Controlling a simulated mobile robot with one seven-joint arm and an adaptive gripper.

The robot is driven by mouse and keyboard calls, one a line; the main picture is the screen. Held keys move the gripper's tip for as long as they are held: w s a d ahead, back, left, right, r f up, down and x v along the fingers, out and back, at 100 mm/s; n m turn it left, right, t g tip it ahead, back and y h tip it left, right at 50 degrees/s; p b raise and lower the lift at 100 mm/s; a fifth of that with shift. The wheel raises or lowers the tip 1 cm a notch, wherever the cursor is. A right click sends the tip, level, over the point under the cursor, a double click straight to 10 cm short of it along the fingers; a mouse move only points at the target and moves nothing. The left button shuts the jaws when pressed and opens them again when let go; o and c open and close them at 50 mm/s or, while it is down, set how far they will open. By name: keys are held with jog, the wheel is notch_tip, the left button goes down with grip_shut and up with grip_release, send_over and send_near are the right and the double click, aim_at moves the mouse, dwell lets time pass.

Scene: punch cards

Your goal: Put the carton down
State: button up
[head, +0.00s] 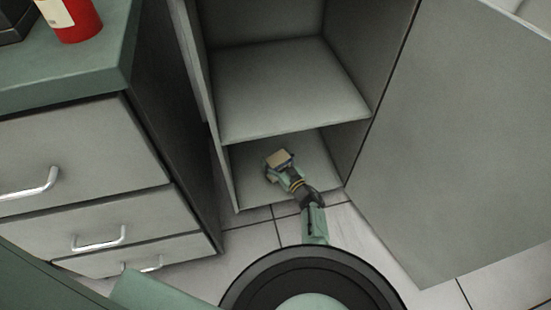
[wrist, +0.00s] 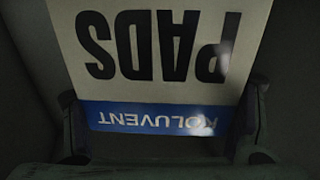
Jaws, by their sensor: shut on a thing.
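The carton (head: 279,158) is a small tan box held at the end of my arm in the lower compartment of an open cabinet. I cannot tell whether the carton touches the compartment floor (head: 318,170).
The cabinet's middle shelf (head: 290,90) is empty and lies above my gripper. The open door (head: 450,140) stands at the right. A drawer unit (head: 75,150) stands at the left, with a red container (head: 75,18) on its counter. The lower compartment has free floor around the carton.

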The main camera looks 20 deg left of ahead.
jog(key=o, duration=1.3)
jog(key=shift+f, duration=0.15)
